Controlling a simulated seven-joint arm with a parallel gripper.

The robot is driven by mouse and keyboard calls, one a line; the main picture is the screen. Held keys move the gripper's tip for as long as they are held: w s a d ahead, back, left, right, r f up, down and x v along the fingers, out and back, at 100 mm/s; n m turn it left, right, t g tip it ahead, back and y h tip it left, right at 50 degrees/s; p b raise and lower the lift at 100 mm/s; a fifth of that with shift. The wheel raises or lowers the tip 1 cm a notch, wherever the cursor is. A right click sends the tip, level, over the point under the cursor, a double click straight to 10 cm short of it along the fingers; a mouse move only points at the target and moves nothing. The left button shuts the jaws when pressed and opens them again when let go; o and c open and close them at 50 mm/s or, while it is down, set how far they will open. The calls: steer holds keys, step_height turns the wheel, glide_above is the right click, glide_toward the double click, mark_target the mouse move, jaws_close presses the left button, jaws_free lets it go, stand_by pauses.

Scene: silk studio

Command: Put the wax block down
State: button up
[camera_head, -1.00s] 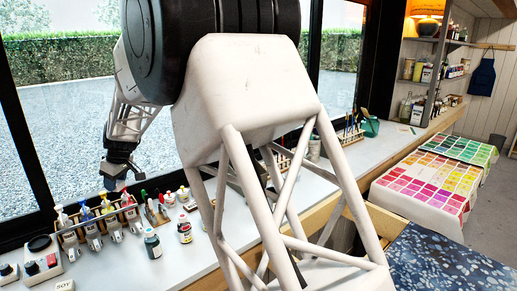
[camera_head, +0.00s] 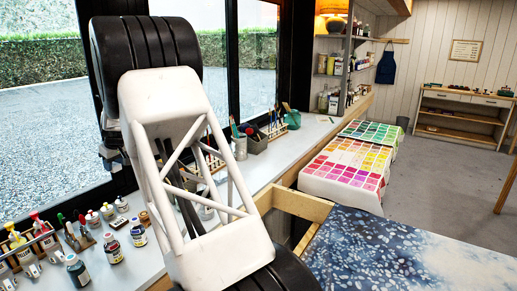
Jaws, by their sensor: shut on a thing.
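My arm's large pale link (camera_head: 180,100) and its black joint fill the left middle of the head view. My gripper's fingers cannot be made out; they seem hidden behind this arm. Only a small dark and grey part of my arm (camera_head: 116,156) shows at its left edge, in front of the window. The wax block cannot be made out in the current view either.
A pale bench (camera_head: 105,270) runs along the window. Bottles (camera_head: 78,270) and a bottle rack (camera_head: 38,245) crowd its left end. Brush holders (camera_head: 240,147) stand farther back. Colour charts (camera_head: 345,175) and a blue patterned cloth (camera_head: 390,255) lie at right.

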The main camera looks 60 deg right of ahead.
steer(key=d+m, duration=0.1)
steer(key=d, duration=0.7)
step_height(320, 180, down, 11)
steer(key=shift+d+f+h, duration=0.2)
steer(key=shift+h, duration=0.1)
steer(key=shift+s, duration=0.1)
steer(key=shift+f, duration=2.55)
steer(key=shift+f, duration=0.1)
steer(key=shift+f, duration=2.4)
